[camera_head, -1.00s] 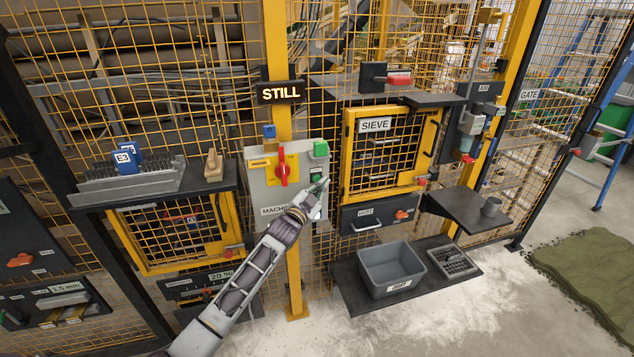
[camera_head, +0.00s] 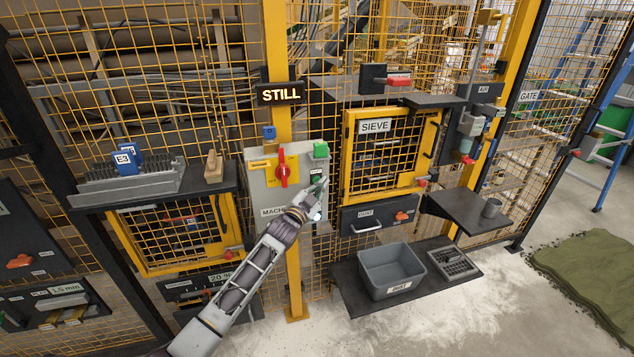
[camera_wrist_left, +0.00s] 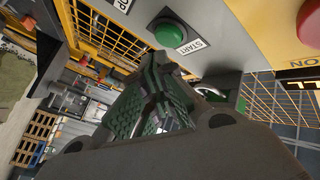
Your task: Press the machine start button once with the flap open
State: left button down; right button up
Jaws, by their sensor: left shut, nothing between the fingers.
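The grey machine control box (camera_head: 262,192) hangs on the yellow post, with a red rotary switch (camera_head: 282,170) on its front. My left gripper (camera_head: 322,186) is shut and empty at the box's right side. In the left wrist view its closed fingers (camera_wrist_left: 152,80) are below the button, apparently apart from it. My right gripper is out of view.
A lit STILL sign (camera_head: 281,95) is above the box. The sieve door (camera_head: 377,155) is to the right, above a grey bin (camera_head: 390,270) on a low shelf. Wire mesh stands behind.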

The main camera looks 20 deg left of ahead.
pick_arm(q)
jog(key=shift+w+a, duration=0.5)
jog(key=shift+w, duration=0.2)
dwell(2.2)
jog(key=shift+s+d, duration=0.1)
jog(key=shift+s, duration=0.05)
jog(key=shift+s+d+p, duration=0.35)
jog(key=shift+s+p, duration=0.05)
jog(key=shift+s, duration=0.15)
dwell(0.4)
jog(key=shift+s+d+p, duration=0.5)
jog(key=shift+s+d, duration=0.25)
jog(key=shift+s, duration=0.3)
jog(key=shift+s+d+p, duration=0.5)
jog(key=shift+s+d, duration=0.2)
jog(key=shift+s, duration=0.35)
